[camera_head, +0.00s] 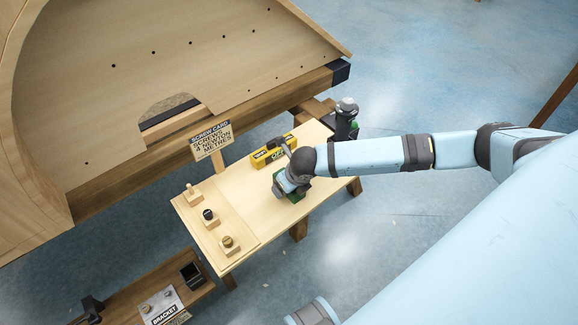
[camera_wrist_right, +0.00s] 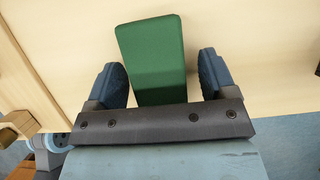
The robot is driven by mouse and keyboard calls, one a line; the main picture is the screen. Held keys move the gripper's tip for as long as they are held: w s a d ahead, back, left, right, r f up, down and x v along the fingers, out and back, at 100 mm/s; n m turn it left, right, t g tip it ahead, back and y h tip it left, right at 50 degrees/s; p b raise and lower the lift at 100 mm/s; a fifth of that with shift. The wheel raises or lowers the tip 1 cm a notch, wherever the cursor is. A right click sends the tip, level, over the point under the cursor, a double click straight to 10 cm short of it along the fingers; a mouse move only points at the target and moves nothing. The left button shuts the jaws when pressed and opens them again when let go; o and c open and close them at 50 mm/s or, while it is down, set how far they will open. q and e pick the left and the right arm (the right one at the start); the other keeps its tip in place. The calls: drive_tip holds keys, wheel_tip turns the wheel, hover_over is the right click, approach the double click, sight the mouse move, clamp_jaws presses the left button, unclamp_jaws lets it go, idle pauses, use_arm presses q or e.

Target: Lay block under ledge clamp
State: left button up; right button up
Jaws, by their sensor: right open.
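A green block (camera_wrist_right: 152,60) lies on the pale wooden table between the two fingers of my right gripper (camera_wrist_right: 160,85) in the right wrist view. The fingers stand apart on either side of it, with a gap visible on each side. In the head view my right gripper (camera_head: 290,188) is low over the table, and a green edge of the block (camera_head: 295,198) shows beneath it. I cannot clearly identify the ledge clamp; a dark end piece (camera_head: 341,71) sits on the long wooden beam. My left gripper is not in view.
The table (camera_head: 245,195) holds a yellow box (camera_head: 268,156) with a grey tool beside my gripper, a screw card sign (camera_head: 211,140) and small wooden stands (camera_head: 230,245) at left. A dark canister (camera_head: 346,118) stands by the far corner. A large wooden frame (camera_head: 130,120) rises behind.

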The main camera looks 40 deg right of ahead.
idle(0.3)
drive_tip(key=c, duration=1.1)
drive_tip(key=shift+c, duration=0.2)
